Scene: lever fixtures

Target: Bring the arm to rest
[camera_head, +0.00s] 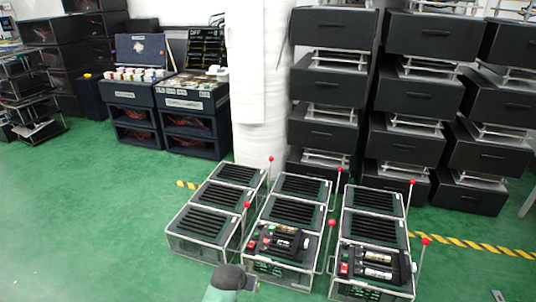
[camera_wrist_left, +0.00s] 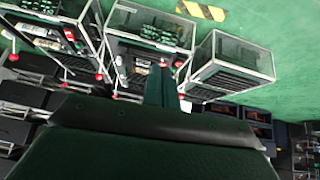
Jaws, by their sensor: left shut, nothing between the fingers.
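My left gripper (camera_head: 232,280) shows at the bottom centre of the head view, in front of the lever fixtures, with its fingers hard to make out. In the left wrist view my left gripper (camera_wrist_left: 160,82) is shut and empty, pointing toward the fixtures. The left fixture (camera_head: 204,222), the middle fixture (camera_head: 284,245) and the right fixture (camera_head: 372,268) stand on the floor, each a row of clear-walled boxes. Upright levers with red knobs (camera_head: 425,240) stand beside them.
Stacked black drawer boxes (camera_head: 330,80) and a white pillar (camera_head: 258,90) stand behind the fixtures. Dark cabinets (camera_head: 190,125) stand at the back left. Green floor (camera_head: 90,220) is clear on the left. Yellow-black tape (camera_head: 485,246) runs on the right floor.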

